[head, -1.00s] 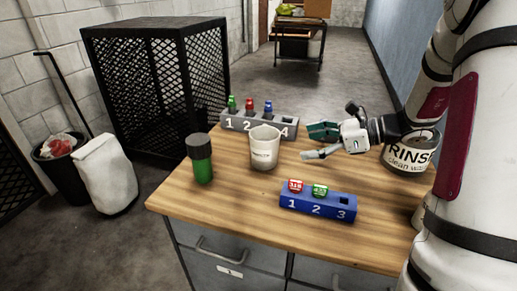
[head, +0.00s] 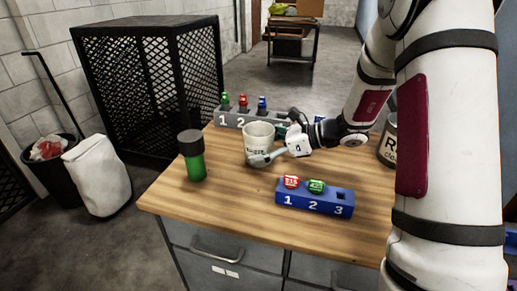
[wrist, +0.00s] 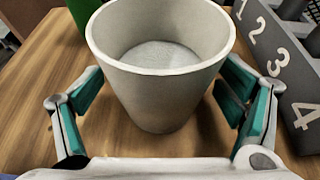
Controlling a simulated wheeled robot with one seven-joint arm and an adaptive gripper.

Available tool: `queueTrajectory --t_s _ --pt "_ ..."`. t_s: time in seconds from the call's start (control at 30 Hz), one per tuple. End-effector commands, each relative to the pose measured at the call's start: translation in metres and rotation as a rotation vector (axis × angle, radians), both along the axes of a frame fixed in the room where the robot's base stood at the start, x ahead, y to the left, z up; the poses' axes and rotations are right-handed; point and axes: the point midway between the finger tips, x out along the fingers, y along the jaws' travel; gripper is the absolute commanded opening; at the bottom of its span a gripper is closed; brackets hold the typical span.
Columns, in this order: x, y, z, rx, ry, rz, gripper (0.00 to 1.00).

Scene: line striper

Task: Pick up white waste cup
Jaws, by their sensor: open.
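The white waste cup (head: 258,137) stands upright on the wooden table, with some printing on its front. In the wrist view the cup (wrist: 160,75) fills the middle, and its inside looks empty or holds only something pale at the bottom. My gripper (head: 272,148) is at the cup's right side, with its near finger in front of the cup's lower part. In the wrist view my gripper (wrist: 160,110) is open, with one teal-padded finger on each side of the cup.
A green bottle with a black cap (head: 192,156) stands left of the cup. A grey numbered rack (head: 232,120) is close behind it. A blue numbered rack (head: 314,197) is in front. The RINSE container (head: 388,145) is at right, partly hidden by my arm.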

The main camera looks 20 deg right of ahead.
Motion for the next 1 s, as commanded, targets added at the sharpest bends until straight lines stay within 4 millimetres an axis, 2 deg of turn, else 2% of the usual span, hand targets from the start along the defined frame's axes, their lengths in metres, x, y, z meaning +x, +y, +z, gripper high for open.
queueTrajectory --t_s 0.1,0.3,0.57,0.87,1.0 --pt "0.005 0.007 -0.003 -0.001 -0.001 0.0 0.88" --pt "0.005 0.007 -0.003 0.0 0.0 -0.001 0.85" --pt "0.005 0.007 -0.003 0.0 0.0 -0.001 0.26" --pt "0.005 0.007 0.0 0.0 -0.002 -0.001 0.24" --pt "0.005 0.007 0.018 -0.002 -0.006 -0.001 0.24"
